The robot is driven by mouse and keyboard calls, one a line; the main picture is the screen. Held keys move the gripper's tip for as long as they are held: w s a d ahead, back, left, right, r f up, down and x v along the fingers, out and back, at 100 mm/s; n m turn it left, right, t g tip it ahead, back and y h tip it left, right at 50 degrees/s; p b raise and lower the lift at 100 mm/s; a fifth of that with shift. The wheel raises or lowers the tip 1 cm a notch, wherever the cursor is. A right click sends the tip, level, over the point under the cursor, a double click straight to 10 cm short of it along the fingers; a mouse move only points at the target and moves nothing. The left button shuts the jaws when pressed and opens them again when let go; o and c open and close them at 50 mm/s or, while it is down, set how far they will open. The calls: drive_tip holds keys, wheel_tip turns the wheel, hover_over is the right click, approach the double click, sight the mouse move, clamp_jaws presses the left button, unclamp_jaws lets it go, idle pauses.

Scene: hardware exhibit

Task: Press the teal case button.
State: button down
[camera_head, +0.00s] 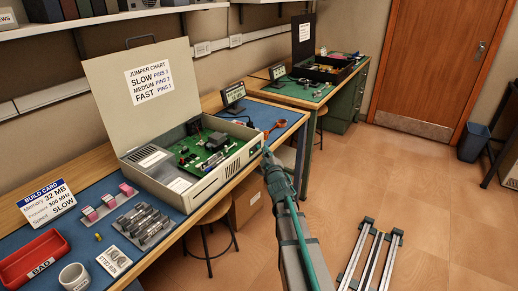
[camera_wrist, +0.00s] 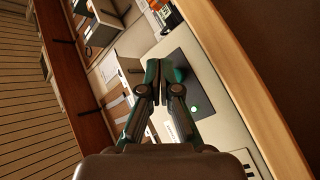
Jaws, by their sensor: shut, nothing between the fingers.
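The open beige computer case (camera_head: 205,180) stands on the blue-matted bench, its lid raised and a green circuit board inside. A dark panel (camera_wrist: 187,92) on its front shows in the wrist view. A teal, rounded shape (camera_wrist: 180,74) on that panel looks like the teal button, partly hidden behind my fingers. A small green light (camera_wrist: 194,108) glows below it. My gripper (camera_wrist: 157,78) is shut and empty, its fingertips in front of the panel beside the teal shape. I cannot tell whether they touch. In the head view my gripper (camera_head: 267,157) is at the case's front right corner.
A build card (camera_head: 48,205), a red bin (camera_head: 33,260), a white cup (camera_head: 75,277) and several parts lie on the near bench. A stool (camera_head: 213,225) is below. The floor to the right is mostly open.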

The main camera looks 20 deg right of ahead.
drive_tip(key=shift+w+a, duration=0.1)
drive_tip(key=shift+w, duration=0.1)
drive_tip(key=shift+w+a+b, duration=0.15)
drive_tip(key=shift+b, duration=0.3)
drive_tip(key=shift+w+a+b, duration=0.25)
drive_tip(key=shift+w+b, duration=0.1)
drive_tip(key=shift+b, duration=0.1)
idle(0.6)
idle(0.3)
drive_tip(key=shift+s+d+p, duration=0.5)
drive_tip(key=shift+s+p, duration=0.2)
drive_tip(key=shift+p, duration=0.15)
drive_tip(key=s+d+p, duration=0.1)
drive_tip(key=s+p, duration=0.1)
drive_tip(key=s+d+p, duration=0.2)
idle(0.3)
